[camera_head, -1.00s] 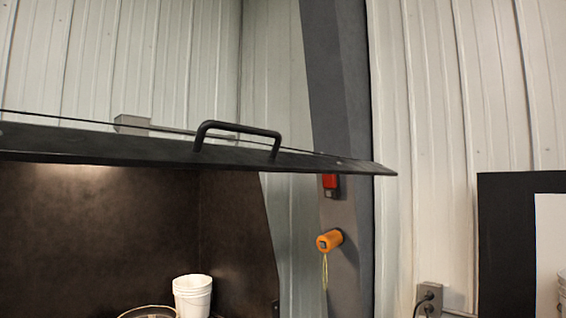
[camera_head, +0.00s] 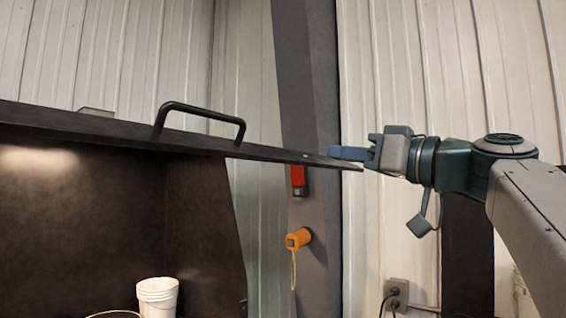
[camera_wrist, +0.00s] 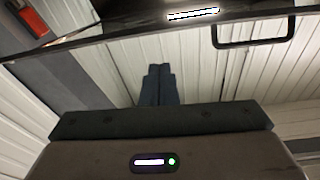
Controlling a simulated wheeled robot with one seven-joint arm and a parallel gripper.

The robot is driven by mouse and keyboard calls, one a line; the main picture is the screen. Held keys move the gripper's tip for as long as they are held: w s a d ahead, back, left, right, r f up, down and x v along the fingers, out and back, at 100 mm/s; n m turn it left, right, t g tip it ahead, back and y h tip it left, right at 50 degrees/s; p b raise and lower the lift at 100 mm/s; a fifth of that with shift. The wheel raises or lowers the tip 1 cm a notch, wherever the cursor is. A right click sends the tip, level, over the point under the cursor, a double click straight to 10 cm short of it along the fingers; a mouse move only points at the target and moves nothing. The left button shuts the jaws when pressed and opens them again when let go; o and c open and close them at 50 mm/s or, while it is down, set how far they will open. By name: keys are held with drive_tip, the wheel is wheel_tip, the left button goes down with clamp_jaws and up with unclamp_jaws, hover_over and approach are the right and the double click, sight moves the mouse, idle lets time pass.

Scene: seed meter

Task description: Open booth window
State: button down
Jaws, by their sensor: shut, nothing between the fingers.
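The booth window is a dark panel (camera_head: 60,124) raised nearly level over the dark booth opening, its front edge running across the left half of the head view. A black bar handle (camera_head: 200,112) stands on it; the handle also shows in the wrist view (camera_wrist: 253,43). My gripper (camera_head: 335,153) is at the panel's right corner, pointing left, its blue fingers closed and empty. In the wrist view the fingers (camera_wrist: 158,72) are together, with the panel edge beyond them. Whether the fingertips touch the panel cannot be told.
White stacked buckets (camera_head: 158,296) stand inside the booth (camera_head: 80,220). A grey post (camera_head: 318,200) behind the panel carries a red box (camera_head: 298,176) and an orange device with a hanging cord (camera_head: 298,239). A wall outlet (camera_head: 397,292) is at lower right.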

drive_tip(key=w+a+r+n+y+p, duration=0.1)
drive_tip(key=w+a+r+y+p, duration=0.1)
drive_tip(key=w+a+r+p, duration=0.4)
drive_tip(key=a+f, duration=0.1)
drive_tip(key=f, duration=0.2)
drive_tip(key=a+f, duration=0.1)
drive_tip(key=shift+w+a+f, duration=0.2)
drive_tip(key=shift+w+a, duration=0.05)
drive_tip(key=shift+a, duration=0.05)
drive_tip(key=shift+f, duration=0.1)
